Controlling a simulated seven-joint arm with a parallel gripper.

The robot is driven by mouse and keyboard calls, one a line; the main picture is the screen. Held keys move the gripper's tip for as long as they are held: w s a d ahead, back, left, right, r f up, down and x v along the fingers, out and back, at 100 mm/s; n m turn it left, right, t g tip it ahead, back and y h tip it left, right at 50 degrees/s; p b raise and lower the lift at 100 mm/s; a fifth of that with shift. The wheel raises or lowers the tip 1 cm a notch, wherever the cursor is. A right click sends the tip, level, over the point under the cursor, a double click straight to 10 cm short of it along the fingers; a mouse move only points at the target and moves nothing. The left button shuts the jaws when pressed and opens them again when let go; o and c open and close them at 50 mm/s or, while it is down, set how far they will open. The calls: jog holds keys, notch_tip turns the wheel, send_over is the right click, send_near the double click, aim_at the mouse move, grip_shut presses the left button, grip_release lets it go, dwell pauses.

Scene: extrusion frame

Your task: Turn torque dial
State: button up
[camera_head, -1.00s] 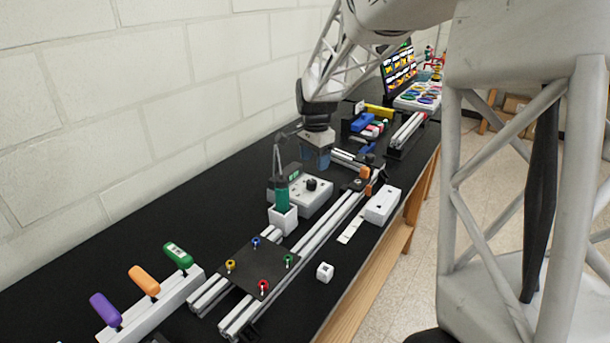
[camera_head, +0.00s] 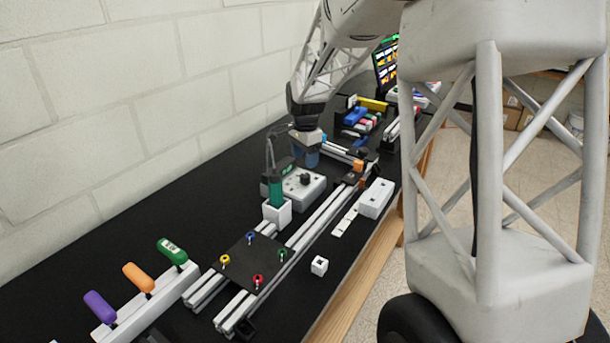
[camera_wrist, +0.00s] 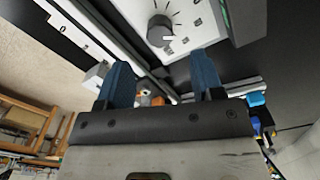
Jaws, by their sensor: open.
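The torque dial (camera_head: 304,180) is a black round knob on top of a white box (camera_head: 318,192) on the black bench. In the wrist view the dial (camera_wrist: 160,30) shows near the top, with a white pointer and tick marks printed around it. My gripper (camera_head: 309,160) is above and behind the box in the head view. In the wrist view its two blue fingers (camera_wrist: 163,82) are apart with nothing held between them. The dial lies beyond the fingertips, apart from them.
A green tool (camera_head: 276,190) stands in a white holder (camera_head: 278,212) close beside the box. Aluminium rails (camera_head: 318,218) run along the front. A long white block (camera_head: 376,198) lies to the right. Purple, orange and green handles (camera_head: 171,251) stand at front left.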

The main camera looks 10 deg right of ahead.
aim_at(305, 175)
jog(key=shift+f, duration=3.3)
jog(key=shift+c, duration=0.2)
jog(key=c, duration=0.9)
